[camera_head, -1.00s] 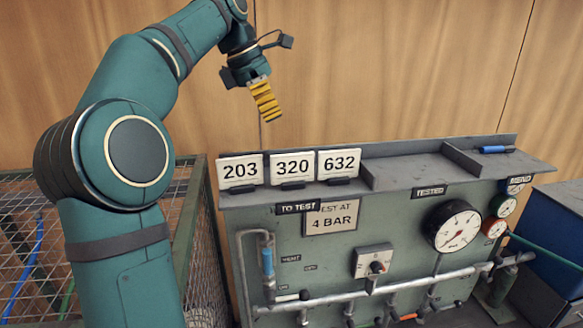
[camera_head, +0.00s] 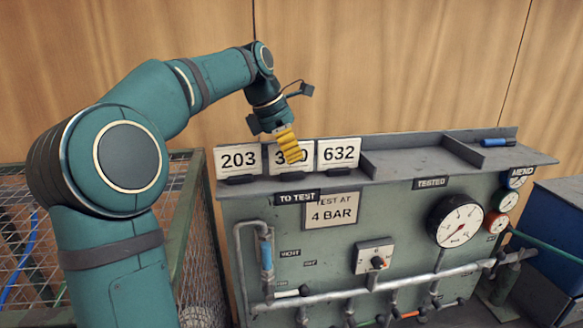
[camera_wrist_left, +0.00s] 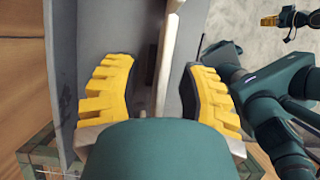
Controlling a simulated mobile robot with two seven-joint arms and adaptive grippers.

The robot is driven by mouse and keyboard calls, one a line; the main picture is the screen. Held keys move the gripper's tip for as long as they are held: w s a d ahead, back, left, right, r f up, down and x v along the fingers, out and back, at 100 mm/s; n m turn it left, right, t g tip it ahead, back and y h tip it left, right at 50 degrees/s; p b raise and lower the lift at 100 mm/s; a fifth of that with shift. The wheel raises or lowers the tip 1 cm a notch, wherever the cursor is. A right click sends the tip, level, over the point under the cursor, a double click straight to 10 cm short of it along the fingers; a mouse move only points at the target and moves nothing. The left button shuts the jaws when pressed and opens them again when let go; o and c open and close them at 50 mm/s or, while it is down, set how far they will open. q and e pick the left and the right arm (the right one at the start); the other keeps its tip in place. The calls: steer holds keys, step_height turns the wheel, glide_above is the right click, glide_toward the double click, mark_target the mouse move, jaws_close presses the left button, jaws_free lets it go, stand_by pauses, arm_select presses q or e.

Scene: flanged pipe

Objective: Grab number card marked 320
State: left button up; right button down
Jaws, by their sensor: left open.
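The white card marked 320 (camera_head: 276,164) stands in the TO TEST section of the bench top, between the cards 203 (camera_head: 239,160) and 632 (camera_head: 338,153). My left gripper (camera_head: 293,158) is in front of it in the head view, and its yellow fingers hide the middle digit. In the left wrist view my left gripper (camera_wrist_left: 160,92) is open, with a pale card edge (camera_wrist_left: 168,45) between its fingers. I cannot tell whether either finger touches it. A small yellow-tipped gripper at the top right of the wrist view, likely my right one (camera_wrist_left: 268,20), is too small to read.
The neighbouring cards stand close on both sides. A grey divider and the empty TESTED section (camera_head: 410,168) lie to the right, with a blue marker (camera_head: 497,142) beyond. A wire mesh cage (camera_head: 190,225) is at the left. A wooden wall rises behind.

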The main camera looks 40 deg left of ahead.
arm_select(q)
steer(key=shift+w+d+f, duration=0.1)
steer(key=shift+d+f, duration=0.05)
steer(key=shift+f, duration=0.2)
steer(key=shift+o, duration=0.2)
jaws_close()
